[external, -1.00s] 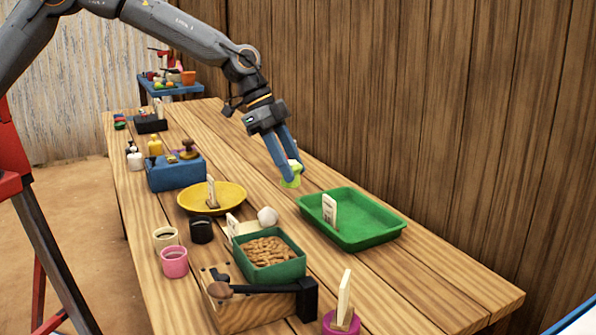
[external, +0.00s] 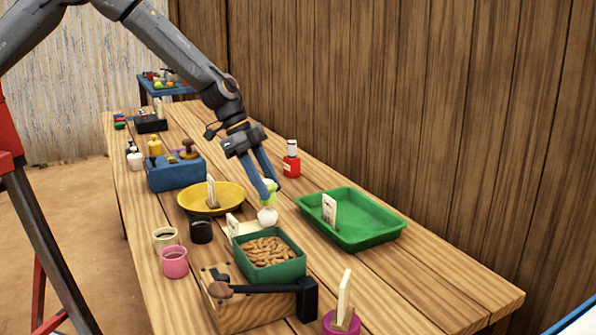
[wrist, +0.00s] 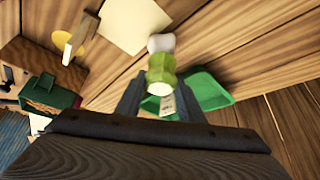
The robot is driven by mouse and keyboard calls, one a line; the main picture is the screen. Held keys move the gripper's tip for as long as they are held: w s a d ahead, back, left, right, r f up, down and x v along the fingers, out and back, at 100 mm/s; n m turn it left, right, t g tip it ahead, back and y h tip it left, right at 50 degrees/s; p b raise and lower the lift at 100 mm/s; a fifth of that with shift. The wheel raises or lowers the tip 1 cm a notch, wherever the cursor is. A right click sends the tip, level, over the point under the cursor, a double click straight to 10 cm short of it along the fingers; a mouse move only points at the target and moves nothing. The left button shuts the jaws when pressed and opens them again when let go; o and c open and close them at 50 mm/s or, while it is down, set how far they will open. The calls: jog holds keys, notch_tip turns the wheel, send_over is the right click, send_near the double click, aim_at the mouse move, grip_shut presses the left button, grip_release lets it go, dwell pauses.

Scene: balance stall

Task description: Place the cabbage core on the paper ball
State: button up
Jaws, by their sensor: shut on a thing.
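The cabbage core (external: 269,192) is a small light green piece held at the tips of my gripper (external: 268,187). The gripper's blue fingers are shut on it. The paper ball (external: 267,216) is white and round and sits behind the green box of brown pieces. In the external view the core is just above the ball, its lower end close to the ball's top; I cannot tell if they touch. In the wrist view the core (wrist: 161,70) is between the fingers, with the white ball (wrist: 160,42) just beyond it, partly hidden.
The green box (external: 283,266) stands in front of the ball. A green tray (external: 376,235) is to the right, a yellow dish (external: 235,197) to the left. A red bottle (external: 291,165) stands behind the gripper. Black (external: 201,231) and pink (external: 174,263) cups stand front left.

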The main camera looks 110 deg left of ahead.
jog(key=shift+f, duration=0.6)
jog(key=shift+f, duration=0.1)
jog(key=o, duration=1.1)
jog(key=shift+c, duration=0.2)
jog(key=shift+r, duration=0.2)
jog(key=shift+s+r, duration=0.1)
jog(key=shift+r, duration=0.2)
jog(key=b+v, duration=0.3)
jog(key=v, duration=0.8)
jog(key=shift+s+r, duration=0.1)
